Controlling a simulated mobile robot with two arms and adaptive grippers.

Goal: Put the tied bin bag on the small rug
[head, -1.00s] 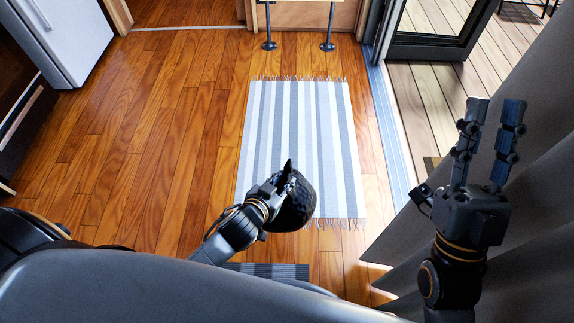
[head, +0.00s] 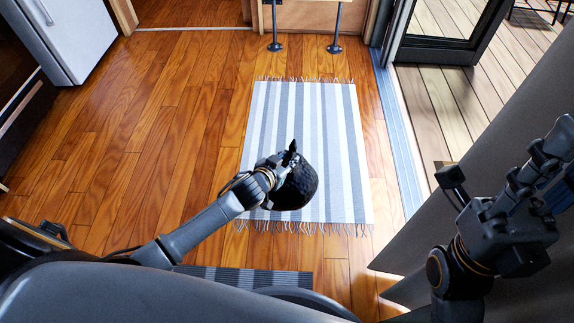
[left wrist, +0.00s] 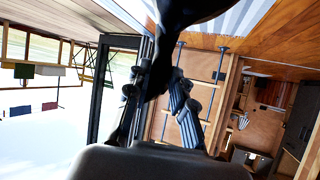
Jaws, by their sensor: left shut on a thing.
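The tied bin bag (head: 296,187) is black, with a knotted top. My left gripper (head: 277,172) is shut on it near the knot. In the head view the bag covers part of the near half of the small rug (head: 348,150), a fringed rug with grey and white stripes. I cannot tell how high above the rug the bag is. In the left wrist view the dark bag (left wrist: 190,10) is cut off at the top edge, by the fingers (left wrist: 165,75). My right gripper (head: 555,165) is empty at the right, its fingers apart and partly cut off by the frame edge.
A dark ribbed mat (head: 290,279) lies in front of me. Bare wooden floor (head: 170,140) is clear left of the rug. A white fridge (head: 68,35) stands far left. A grey curtain (head: 470,130) and an open door to a deck (head: 430,110) are at the right.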

